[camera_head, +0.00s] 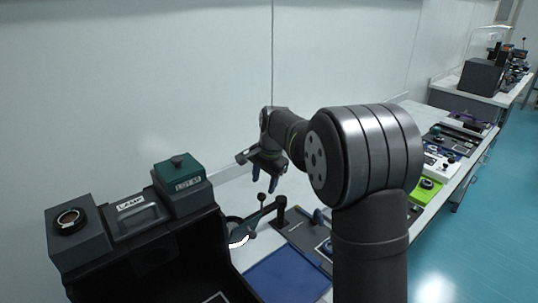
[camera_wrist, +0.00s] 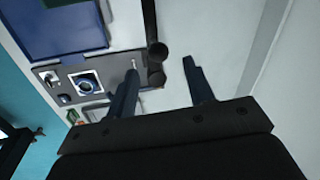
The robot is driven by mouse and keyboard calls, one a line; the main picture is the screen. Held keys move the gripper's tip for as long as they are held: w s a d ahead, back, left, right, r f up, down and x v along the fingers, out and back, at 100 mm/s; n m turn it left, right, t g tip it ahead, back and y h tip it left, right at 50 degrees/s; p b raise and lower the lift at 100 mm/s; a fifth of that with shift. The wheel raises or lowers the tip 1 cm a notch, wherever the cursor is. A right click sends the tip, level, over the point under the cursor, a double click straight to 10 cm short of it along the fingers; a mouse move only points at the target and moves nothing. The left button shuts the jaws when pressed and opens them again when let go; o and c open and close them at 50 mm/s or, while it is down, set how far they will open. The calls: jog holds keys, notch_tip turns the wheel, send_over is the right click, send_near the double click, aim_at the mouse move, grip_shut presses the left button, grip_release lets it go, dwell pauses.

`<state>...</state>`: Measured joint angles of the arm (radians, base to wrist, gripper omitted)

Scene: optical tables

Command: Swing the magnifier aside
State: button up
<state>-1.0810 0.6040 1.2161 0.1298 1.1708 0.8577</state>
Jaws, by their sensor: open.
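The magnifier (camera_head: 238,238) has a round, bright lens in a dark ring, on a dark arm that runs right to an upright post (camera_head: 281,212). A small ball-topped knob (camera_head: 261,197) stands up from that arm. My gripper (camera_head: 264,178) is open and empty, fingers pointing down, just above the knob and arm in the head view. In the wrist view, my gripper (camera_wrist: 161,62) has its two fingers apart, and a dark bar with rounded ends (camera_wrist: 157,50), seemingly part of the magnifier, shows between and beyond them. The lens is not clear in the wrist view.
A blue mat (camera_head: 285,277) lies in front. A dark plate with optics (camera_wrist: 88,80) lies near the post. The wall is close behind.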

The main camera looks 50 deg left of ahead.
notch_tip(320, 180, up, 12)
jog(key=d, duration=0.2)
jog(key=shift+w+d, duration=0.15)
jog(key=shift+w, duration=0.05)
jog(key=shift+r, duration=2.5)
jog(key=shift+f, duration=0.15)
notch_tip(320, 180, down, 14)
jog(key=a, duration=0.2)
jog(key=shift+s+f, duration=0.2)
jog(key=shift+f, duration=0.05)
jog(key=shift+r, duration=0.1)
